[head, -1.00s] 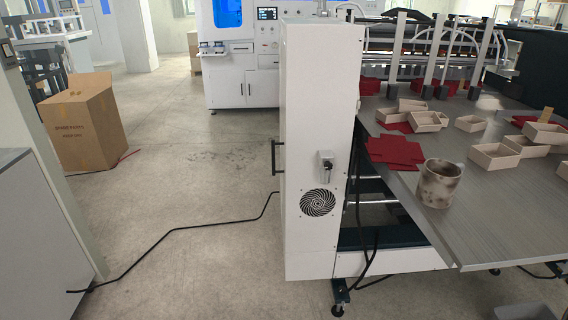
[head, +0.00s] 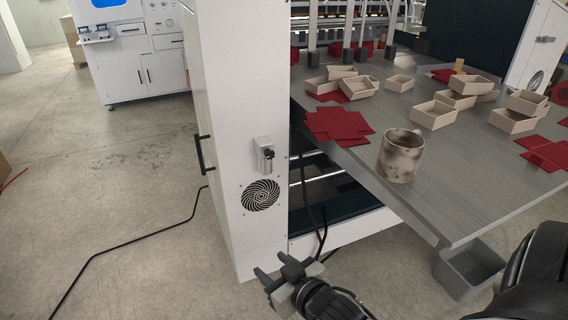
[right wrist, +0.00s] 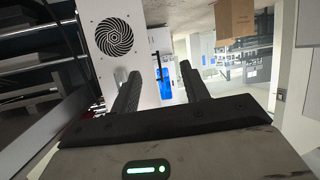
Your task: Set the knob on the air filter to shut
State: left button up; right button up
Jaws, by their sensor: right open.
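The air filter (head: 264,155) is a small grey unit with a dark knob (head: 268,154) on the white cabinet's narrow face, above a round fan grille (head: 261,195). The knob is too small to read its setting. My right gripper (head: 274,265) is open and empty, low in front of the cabinet, below the grille and apart from the filter. In the right wrist view its two fingers (right wrist: 159,82) are spread with nothing between them; the grille (right wrist: 114,37) shows beyond, and I cannot make out the filter there. My left gripper is out of view.
The white cabinet (head: 228,105) has a black handle (head: 203,153) on its left side. The grey table (head: 455,190) juts out at right, bearing a mottled mug (head: 399,156), beige boxes and red blanks. Cables hang below it. A grey bin (head: 468,268) stands lower right. Floor at left is open.

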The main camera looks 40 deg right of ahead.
aim_at(271, 156)
jog(key=w+d+r+m+t+h+b, duration=0.35)
jog(key=w+d+r, duration=0.35)
jog(key=d+r, duration=0.3)
jog(key=shift+t+h, duration=0.25)
jog(key=shift+h, duration=0.1)
jog(key=x, duration=0.4)
jog(key=d+f+x, duration=0.1)
jog(key=x, duration=0.9)
jog(key=shift+d+f, duration=0.25)
jog(key=shift+w+d, duration=0.15)
jog(key=shift+w, duration=0.55)
jog(key=c, duration=1)
